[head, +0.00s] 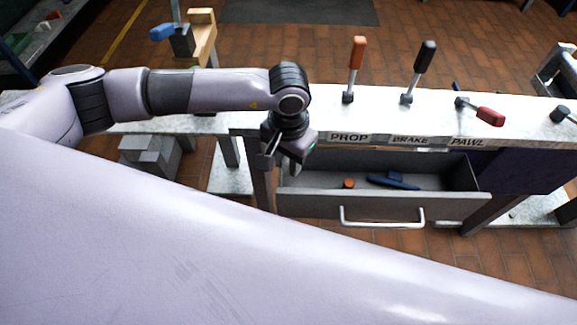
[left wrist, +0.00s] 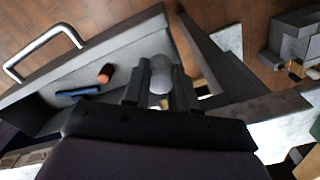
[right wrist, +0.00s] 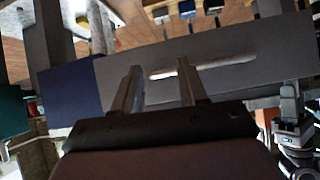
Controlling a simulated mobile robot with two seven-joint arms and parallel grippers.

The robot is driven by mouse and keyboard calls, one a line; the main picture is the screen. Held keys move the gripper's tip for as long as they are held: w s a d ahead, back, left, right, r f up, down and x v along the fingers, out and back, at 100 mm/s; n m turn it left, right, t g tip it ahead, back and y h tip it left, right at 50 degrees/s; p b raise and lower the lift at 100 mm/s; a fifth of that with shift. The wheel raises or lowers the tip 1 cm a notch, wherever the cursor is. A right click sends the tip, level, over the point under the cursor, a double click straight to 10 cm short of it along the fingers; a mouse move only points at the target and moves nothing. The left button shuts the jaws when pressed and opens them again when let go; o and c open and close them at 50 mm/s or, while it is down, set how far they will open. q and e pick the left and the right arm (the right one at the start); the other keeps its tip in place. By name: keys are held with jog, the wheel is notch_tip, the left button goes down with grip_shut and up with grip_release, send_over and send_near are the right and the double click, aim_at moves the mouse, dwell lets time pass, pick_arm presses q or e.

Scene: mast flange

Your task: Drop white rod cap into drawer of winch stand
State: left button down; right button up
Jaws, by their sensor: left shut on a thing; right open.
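The winch stand's drawer (head: 385,206) is pulled open below the bench top, with its handle facing me. My left gripper (head: 283,160) hangs at the left end of the drawer, pointing down. In the left wrist view its fingers (left wrist: 160,85) are shut on a pale rounded piece, the white rod cap (left wrist: 160,77), seen against the drawer's end. The head view does not show the cap clearly. My right gripper (right wrist: 162,82) is open, its fingers apart before a grey panel (right wrist: 260,58) with a pale bar (right wrist: 205,65); nothing is clearly held.
In the drawer lie an orange cylinder (head: 348,183) and a blue item (head: 393,181). Levers with orange (head: 358,50), black (head: 425,56) and red (head: 490,116) grips stand on the bench. Grey blocks (head: 150,155) are at left. My lilac arm link covers the foreground.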

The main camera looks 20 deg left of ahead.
pick_arm(q)
notch_tip(320, 180, down, 3)
jog(key=shift+r, duration=0.15)
pick_arm(e)
jog(key=shift+f, duration=0.15)
pick_arm(q)
jog(key=shift+f+b, duration=0.65)
jog(key=shift+b, duration=0.3)
jog(key=c, duration=0.9)
grip_release()
pick_arm(e)
jog(key=shift+w+a+r+t, duration=0.3)
jog(key=shift+w+a+r, duration=0.2)
jog(key=shift+a, duration=0.15)
